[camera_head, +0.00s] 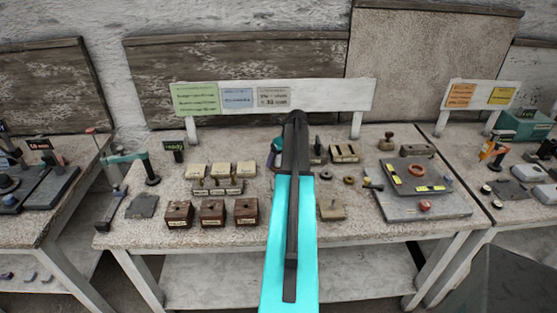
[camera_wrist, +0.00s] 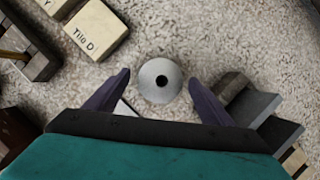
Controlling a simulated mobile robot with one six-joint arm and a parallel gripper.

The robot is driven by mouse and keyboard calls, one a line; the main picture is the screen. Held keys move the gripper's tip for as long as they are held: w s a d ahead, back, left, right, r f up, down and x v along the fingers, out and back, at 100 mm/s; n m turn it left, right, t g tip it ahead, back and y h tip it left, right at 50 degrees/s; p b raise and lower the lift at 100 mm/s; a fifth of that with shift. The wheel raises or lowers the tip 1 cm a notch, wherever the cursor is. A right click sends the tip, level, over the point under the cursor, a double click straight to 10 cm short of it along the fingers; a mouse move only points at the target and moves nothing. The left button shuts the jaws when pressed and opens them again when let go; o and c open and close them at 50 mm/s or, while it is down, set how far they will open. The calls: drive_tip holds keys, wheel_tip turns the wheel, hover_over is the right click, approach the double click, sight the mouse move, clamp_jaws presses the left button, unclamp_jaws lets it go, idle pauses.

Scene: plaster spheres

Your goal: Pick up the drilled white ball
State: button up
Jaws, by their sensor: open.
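The drilled white ball (camera_wrist: 160,80) is pale grey-white and round, with a small dark hole in the middle of the side facing the camera. It rests on the speckled tabletop in the wrist view. My gripper (camera_wrist: 159,77) is open, with one dark purple finger on each side of the ball in the picture and a gap on both sides. I cannot tell how far the fingertips are above the table. In the head view my own arm covers the place, and neither the ball nor the fingertips can be made out.
A cream tile block (camera_wrist: 95,30) lies up and left of the ball; a grey angular piece (camera_wrist: 252,106) stands close at right. On the table (camera_head: 240,237), brown boxes (camera_head: 212,212) stand left of my arm and a grey board (camera_head: 425,208) lies right.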

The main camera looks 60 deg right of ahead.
drive_tip(key=shift+c, duration=0.2)
idle(0.3)
drive_tip(key=c, duration=1.2)
drive_tip(key=shift+c, duration=0.2)
drive_tip(key=shift+r, duration=0.1)
drive_tip(key=shift+r+b, duration=0.9)
drive_tip(key=shift+r, duration=0.45)
drive_tip(key=shift+s+r, duration=0.25)
drive_tip(key=shift+r, duration=0.05)
drive_tip(key=s+a+r+b, duration=0.1)
drive_tip(key=s+b, duration=0.3)
drive_tip(key=s, duration=1.1)
drive_tip(key=shift+s+r, duration=0.25)
drive_tip(key=shift+r, duration=0.05)
